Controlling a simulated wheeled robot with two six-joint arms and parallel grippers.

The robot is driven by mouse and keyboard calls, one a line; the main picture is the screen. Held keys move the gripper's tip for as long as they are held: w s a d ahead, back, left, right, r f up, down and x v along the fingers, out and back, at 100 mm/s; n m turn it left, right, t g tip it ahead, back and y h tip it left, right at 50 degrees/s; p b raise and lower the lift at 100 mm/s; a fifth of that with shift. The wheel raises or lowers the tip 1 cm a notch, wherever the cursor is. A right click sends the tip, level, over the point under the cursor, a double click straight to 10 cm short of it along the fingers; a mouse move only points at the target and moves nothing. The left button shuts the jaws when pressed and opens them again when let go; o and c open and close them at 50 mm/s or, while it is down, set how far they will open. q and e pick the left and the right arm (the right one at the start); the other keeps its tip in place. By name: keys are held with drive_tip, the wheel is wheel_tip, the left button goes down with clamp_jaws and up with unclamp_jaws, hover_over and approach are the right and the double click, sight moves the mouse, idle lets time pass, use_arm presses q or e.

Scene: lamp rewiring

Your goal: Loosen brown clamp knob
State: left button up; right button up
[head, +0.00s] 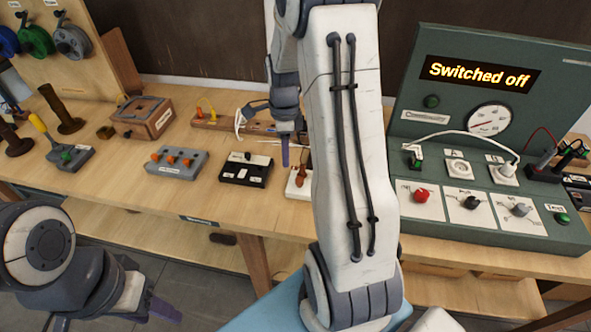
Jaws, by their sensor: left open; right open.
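A brown knob (301,172) stands upright on a small white block (292,189) near the front edge of the bench. My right arm hides the right part of this block. My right gripper (267,142) is open and apart from the knob, up and to the left of it. One of its dark purple fingers points down just behind the white block. My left gripper (112,318) is open and empty at the lower left, below the bench top. Its lower part is cut off by the picture edge.
A wooden strip (225,124) lies behind. A green test panel (500,100) reading "Switched off" stands right.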

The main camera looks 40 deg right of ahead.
sight(299, 179)
drive_tip(key=d+f+m, duration=0.1)
drive_tip(key=f, duration=0.3)
drive_tip(key=d+f+m+p, duration=0.1)
drive_tip(key=d+f, duration=0.1)
drive_tip(key=f, duration=0.2)
drive_tip(key=d+f+m+p, duration=0.1)
drive_tip(key=f, duration=0.2)
drive_tip(key=shift+s+d+f, duration=0.15)
drive_tip(key=shift+s+f, duration=0.15)
drive_tip(key=shift+f, duration=0.1)
clamp_jaws()
